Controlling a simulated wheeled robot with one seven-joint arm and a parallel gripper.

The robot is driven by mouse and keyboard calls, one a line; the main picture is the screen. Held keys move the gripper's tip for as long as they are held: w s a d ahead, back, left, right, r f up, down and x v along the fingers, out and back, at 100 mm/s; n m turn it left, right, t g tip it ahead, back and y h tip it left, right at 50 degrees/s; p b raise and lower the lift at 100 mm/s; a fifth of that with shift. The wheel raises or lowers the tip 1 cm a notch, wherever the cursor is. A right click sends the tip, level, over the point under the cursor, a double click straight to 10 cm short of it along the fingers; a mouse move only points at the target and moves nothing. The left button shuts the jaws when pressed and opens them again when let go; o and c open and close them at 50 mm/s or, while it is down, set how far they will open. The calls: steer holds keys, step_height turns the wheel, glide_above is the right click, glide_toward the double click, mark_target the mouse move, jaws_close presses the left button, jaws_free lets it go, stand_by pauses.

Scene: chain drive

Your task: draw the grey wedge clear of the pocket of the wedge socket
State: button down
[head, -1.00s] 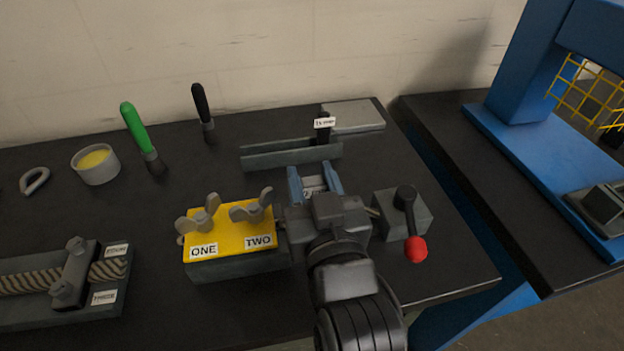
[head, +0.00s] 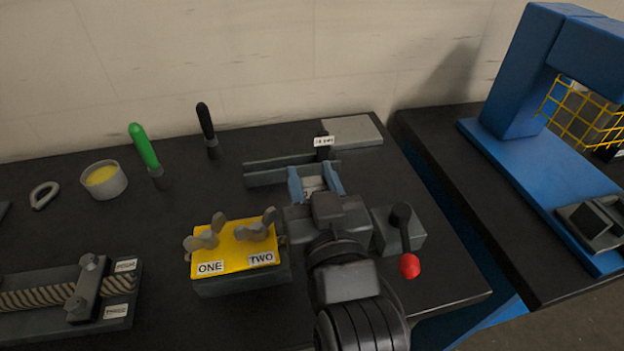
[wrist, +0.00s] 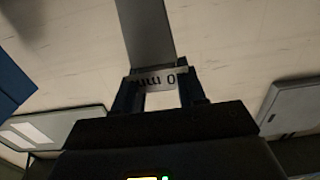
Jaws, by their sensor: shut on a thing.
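My gripper (head: 316,183) is shut on the grey wedge, with its blue fingers at the wedge's two sides. The pale labelled end of the wedge (head: 314,184) shows between them in the head view. In the wrist view the wedge (wrist: 150,35) runs from between the fingers (wrist: 158,95) up past the picture's top edge. Its label shows there, upside down and only partly readable. The wedge's far end is out of that view. I cannot pick out the wedge socket for sure, nor tell whether the wedge touches its pocket. My arm hides part of the bench.
Left of my gripper is a yellow-topped block (head: 234,257) with wing nuts. Close right is a grey block (head: 390,232) with a red-knobbed lever (head: 409,265). A grey channel (head: 268,172) lies behind the fingers. A blue frame (head: 525,75) stands at the right.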

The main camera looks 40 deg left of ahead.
steer(key=shift+r+p, duration=1.15)
steer(key=shift+r, duration=1.7)
